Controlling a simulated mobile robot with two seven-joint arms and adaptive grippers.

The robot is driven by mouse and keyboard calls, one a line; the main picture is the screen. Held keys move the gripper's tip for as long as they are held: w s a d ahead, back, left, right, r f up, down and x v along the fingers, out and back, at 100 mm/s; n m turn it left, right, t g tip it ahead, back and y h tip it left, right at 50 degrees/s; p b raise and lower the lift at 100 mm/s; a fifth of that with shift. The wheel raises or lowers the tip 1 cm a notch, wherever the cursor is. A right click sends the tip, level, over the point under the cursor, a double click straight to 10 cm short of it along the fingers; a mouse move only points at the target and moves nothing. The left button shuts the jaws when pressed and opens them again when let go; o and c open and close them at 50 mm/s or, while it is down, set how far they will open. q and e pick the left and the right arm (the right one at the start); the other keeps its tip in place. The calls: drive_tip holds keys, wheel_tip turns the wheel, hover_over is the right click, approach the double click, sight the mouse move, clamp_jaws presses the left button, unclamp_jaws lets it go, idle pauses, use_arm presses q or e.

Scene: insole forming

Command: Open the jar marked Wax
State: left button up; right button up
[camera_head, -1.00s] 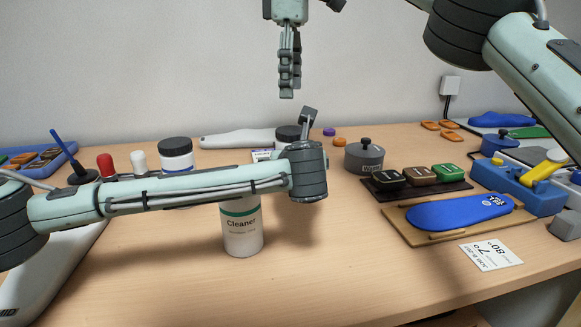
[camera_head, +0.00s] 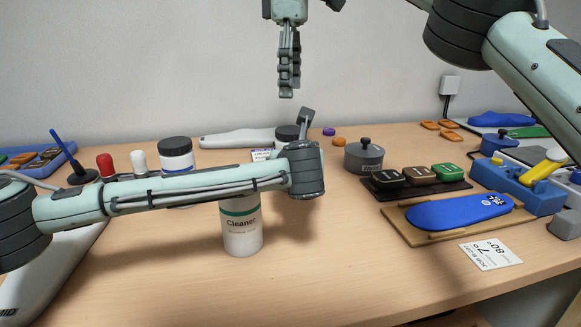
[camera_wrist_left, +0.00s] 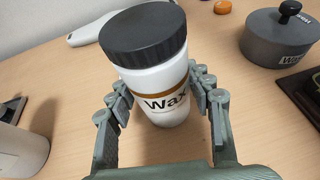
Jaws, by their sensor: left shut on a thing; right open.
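The white jar marked Wax, with a brown band (camera_wrist_left: 172,88), stands between the fingers of my left gripper (camera_wrist_left: 157,88) in the left wrist view. Its dark grey lid (camera_wrist_left: 142,34) is on. The left gripper is shut on the jar's body, below the lid. In the head view only the jar's dark lid (camera_head: 287,133) shows clearly; my left arm hides the body and most of the left gripper. My right gripper (camera_head: 287,93) hangs open and empty, pointing down above the lid, apart from it.
A grey pot (camera_head: 363,158) stands to the right. A board holds a blue insole (camera_head: 455,212). The front middle of the table is clear.

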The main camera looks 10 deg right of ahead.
sight(290, 129)
use_arm(q)
clamp_jaws()
use_arm(e)
drive_tip(key=shift+f, duration=4)
